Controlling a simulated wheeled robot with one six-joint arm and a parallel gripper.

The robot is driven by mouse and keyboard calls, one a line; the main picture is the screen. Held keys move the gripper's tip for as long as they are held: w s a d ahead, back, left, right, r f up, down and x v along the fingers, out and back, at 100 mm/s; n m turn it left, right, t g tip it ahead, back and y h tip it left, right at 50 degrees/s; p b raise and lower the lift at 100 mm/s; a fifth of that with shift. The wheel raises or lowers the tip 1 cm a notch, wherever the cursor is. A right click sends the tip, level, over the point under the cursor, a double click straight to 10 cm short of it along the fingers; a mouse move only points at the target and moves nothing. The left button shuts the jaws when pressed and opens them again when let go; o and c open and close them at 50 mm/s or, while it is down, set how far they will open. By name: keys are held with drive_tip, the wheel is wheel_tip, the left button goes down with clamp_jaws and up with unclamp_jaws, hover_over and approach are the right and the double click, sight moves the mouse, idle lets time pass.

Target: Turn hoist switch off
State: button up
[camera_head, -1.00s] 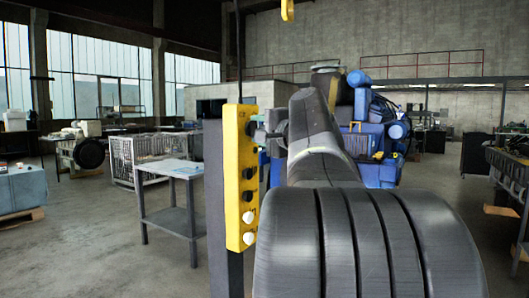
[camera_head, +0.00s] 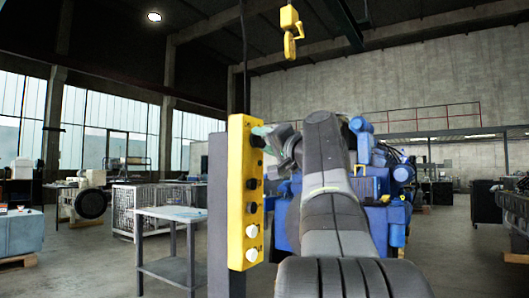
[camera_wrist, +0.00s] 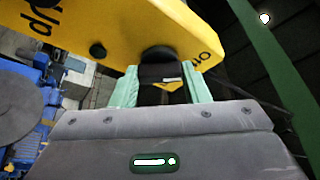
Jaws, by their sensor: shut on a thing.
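The yellow hoist control box (camera_head: 236,190) stands upright left of center in the head view, with a column of dark knobs and white buttons on its right face. Its top black knob (camera_head: 257,141) is the hoist switch. My gripper (camera_head: 264,138) reaches it from the right. In the wrist view, the yellow box (camera_wrist: 110,28) fills the top, tilted. My pale green fingers (camera_wrist: 162,90) are on either side of the black knob (camera_wrist: 158,60) and shut on it. The knob's turned position is hard to tell.
A yellow hoist hook (camera_head: 291,30) hangs above. A grey table (camera_head: 170,214) stands left, behind the box, with a wire cage (camera_head: 125,200) beyond it. A large blue engine (camera_head: 385,195) stands behind my arm. Open floor lies at the left.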

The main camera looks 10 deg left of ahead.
drive_tip(key=shift+f+n, duration=0.1)
drive_tip(key=shift+n, duration=0.2)
drive_tip(key=o, duration=1)
drive_tip(key=shift+d, duration=0.1)
drive_tip(key=b+v, duration=0.1)
drive_tip(key=v, duration=1.2)
drive_tip(key=shift+s+d+f, duration=0.15)
drive_tip(key=shift+s+d, duration=0.05)
drive_tip(key=shift+d, duration=0.1)
drive_tip(key=x, duration=1.4)
drive_tip(key=shift+s+p, duration=0.1)
drive_tip(key=shift+p, duration=0.3)
